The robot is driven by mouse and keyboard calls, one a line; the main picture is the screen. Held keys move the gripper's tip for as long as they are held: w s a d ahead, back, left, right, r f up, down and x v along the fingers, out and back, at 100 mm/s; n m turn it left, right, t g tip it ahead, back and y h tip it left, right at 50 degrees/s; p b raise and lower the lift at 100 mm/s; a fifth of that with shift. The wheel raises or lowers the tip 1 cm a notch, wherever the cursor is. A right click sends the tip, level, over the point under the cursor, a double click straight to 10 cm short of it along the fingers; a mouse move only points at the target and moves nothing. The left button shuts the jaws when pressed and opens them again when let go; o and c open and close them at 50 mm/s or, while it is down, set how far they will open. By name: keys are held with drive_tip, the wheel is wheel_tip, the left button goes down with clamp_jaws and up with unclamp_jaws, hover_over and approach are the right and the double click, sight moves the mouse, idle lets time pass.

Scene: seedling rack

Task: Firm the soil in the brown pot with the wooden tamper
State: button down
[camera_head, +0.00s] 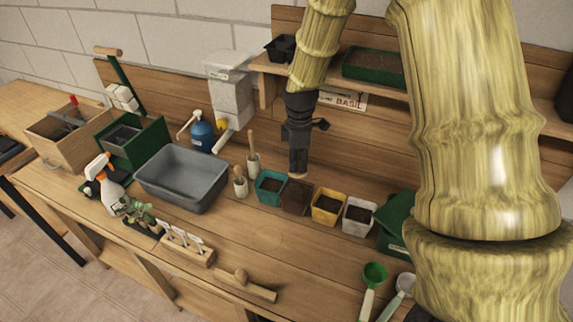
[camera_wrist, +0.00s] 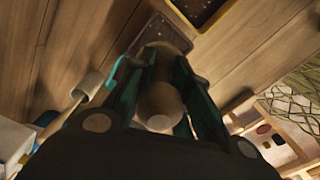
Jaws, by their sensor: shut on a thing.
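My gripper (camera_head: 298,168) points down over the row of pots and is shut on the wooden tamper (camera_head: 297,176). In the wrist view the tamper (camera_wrist: 158,100) sits between the two teal fingers of my gripper (camera_wrist: 157,84), its round wooden end toward the camera. The brown pot (camera_head: 295,198) stands just below the gripper, between a teal pot and a yellow pot. In the wrist view the brown pot (camera_wrist: 153,26) shows beyond the tamper, partly hidden by it. Whether the tamper touches the soil I cannot tell.
The teal pot (camera_head: 270,189), yellow pot (camera_head: 328,206) and white pot (camera_head: 358,217) stand close beside the brown one. A grey basin (camera_head: 183,179) is to the left. The bench in front is mostly clear.

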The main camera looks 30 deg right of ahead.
drive_tip(key=shift+f+b, duration=2.65)
drive_tip(key=shift+f, duration=0.35)
drive_tip(key=shift+f+b, duration=0.35)
drive_tip(key=shift+f, duration=0.75)
drive_tip(key=shift+f, duration=1)
drive_tip(key=shift+r, duration=0.15)
drive_tip(key=shift+r+p, duration=3.65)
drive_tip(key=shift+r, duration=0.9)
